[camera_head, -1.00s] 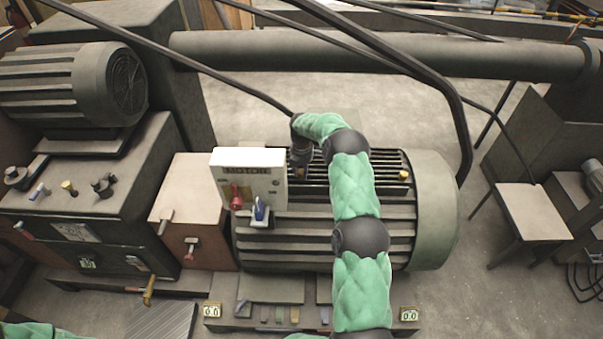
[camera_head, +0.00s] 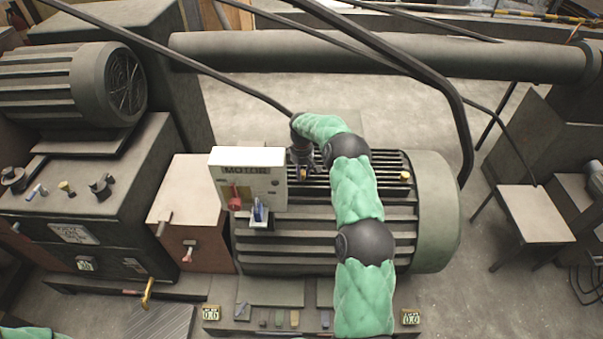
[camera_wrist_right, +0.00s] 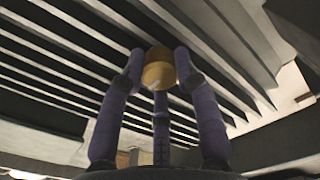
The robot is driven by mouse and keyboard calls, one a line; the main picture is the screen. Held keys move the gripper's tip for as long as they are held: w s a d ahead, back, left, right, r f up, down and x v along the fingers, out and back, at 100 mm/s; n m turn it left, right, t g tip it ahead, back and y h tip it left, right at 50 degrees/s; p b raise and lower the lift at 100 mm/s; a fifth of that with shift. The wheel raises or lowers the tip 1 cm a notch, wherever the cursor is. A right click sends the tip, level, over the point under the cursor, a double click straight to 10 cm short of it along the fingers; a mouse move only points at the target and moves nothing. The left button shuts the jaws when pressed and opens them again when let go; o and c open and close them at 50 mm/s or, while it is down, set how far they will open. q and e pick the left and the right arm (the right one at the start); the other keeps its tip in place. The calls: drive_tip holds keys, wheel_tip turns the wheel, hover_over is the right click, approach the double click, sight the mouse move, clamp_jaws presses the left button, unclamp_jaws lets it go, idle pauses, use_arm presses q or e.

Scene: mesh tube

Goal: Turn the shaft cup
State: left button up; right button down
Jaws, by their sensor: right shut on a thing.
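A brass-yellow cup (camera_wrist_right: 158,75) sits on the ribbed top of the motor (camera_head: 330,235). In the right wrist view the purple fingers of my right gripper (camera_wrist_right: 157,66) are shut on it from both sides, with another finger in front. In the head view my right gripper (camera_head: 302,166) points down at the motor top just behind the white MOTOR box (camera_head: 247,168), which hides part of that spot. A second small brass cup (camera_head: 404,176) stands on the right end of the motor, apart from the gripper. My left gripper is out of view.
A red switch (camera_head: 235,197) and a blue switch (camera_head: 259,209) are on the MOTOR box, close to the gripper. A thick black pipe (camera_head: 455,110) arches over the motor. A light stool (camera_head: 535,214) stands on the right. Floor behind the motor is clear.

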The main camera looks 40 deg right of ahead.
drive_tip(key=m, duration=0.5)
drive_tip(key=shift+m, duration=0.3)
drive_tip(key=m+b, duration=0.1)
drive_tip(key=m, duration=0.9)
drive_tip(key=shift+m, duration=0.4)
drive_tip(key=m, duration=1.1)
drive_tip(key=shift+b, duration=0.3)
drive_tip(key=m, duration=1)
drive_tip(key=shift+m, duration=0.4)
drive_tip(key=m, duration=0.5)
drive_tip(key=shift+b, duration=0.3)
drive_tip(key=shift+m, duration=0.3)
